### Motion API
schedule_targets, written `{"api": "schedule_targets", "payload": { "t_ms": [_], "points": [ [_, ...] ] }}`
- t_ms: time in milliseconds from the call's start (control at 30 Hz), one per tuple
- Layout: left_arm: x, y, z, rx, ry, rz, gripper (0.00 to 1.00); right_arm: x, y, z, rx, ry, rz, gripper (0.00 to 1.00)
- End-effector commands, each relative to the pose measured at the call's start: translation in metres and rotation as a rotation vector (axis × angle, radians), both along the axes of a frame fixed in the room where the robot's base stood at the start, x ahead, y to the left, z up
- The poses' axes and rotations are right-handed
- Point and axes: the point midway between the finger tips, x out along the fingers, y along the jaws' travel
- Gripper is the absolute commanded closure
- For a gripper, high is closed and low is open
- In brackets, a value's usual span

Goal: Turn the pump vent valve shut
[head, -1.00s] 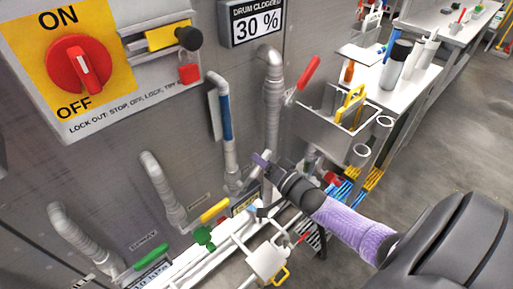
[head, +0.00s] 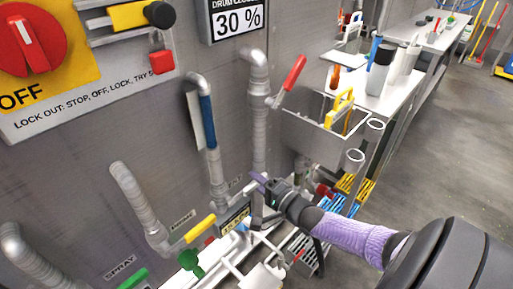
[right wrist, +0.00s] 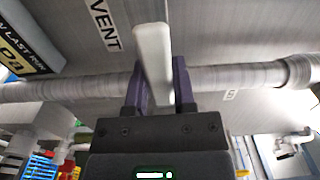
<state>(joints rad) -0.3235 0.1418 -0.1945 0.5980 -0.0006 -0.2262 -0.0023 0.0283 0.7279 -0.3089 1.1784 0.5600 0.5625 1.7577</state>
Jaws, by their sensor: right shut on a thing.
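The vent valve's pale lever (right wrist: 153,60) stands between the purple fingers of my right gripper (right wrist: 160,85) in the right wrist view. The gripper is shut on it. The lever lies across a grey horizontal pipe (right wrist: 75,88), beside a VENT label (right wrist: 105,25). In the head view my right gripper (head: 262,186) is at the foot of a vertical grey pipe (head: 258,130), and the lever is mostly hidden there. My left gripper is not in view.
Other valve levers are close by: blue (head: 207,122), red (head: 293,73), yellow (head: 200,229) and green (head: 127,279). Open floor (head: 440,150) lies to the right.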

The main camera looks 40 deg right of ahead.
Motion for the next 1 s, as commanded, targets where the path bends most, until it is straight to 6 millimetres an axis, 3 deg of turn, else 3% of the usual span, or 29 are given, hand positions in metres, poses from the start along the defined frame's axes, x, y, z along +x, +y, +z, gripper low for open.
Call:
{"api": "schedule_targets", "payload": {
  "t_ms": [600, 633, 800, 1000],
  "points": [
    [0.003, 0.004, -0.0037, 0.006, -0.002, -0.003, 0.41, -0.0007, 0.0006, -0.0046, 0.04, 0.007, 0.001, 1.0],
    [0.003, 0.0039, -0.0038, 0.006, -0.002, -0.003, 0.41, -0.0007, 0.0007, -0.0047, 0.04, 0.007, 0.001, 0.66],
    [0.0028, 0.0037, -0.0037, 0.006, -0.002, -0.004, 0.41, -0.0004, 0.0006, -0.0042, 0.039, 0.006, 0.001, 0.32],
    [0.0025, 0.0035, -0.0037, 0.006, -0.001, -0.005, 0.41, -0.0002, 0.0003, -0.0036, 0.038, 0.004, 0.001, 0.32]
  ]
}}
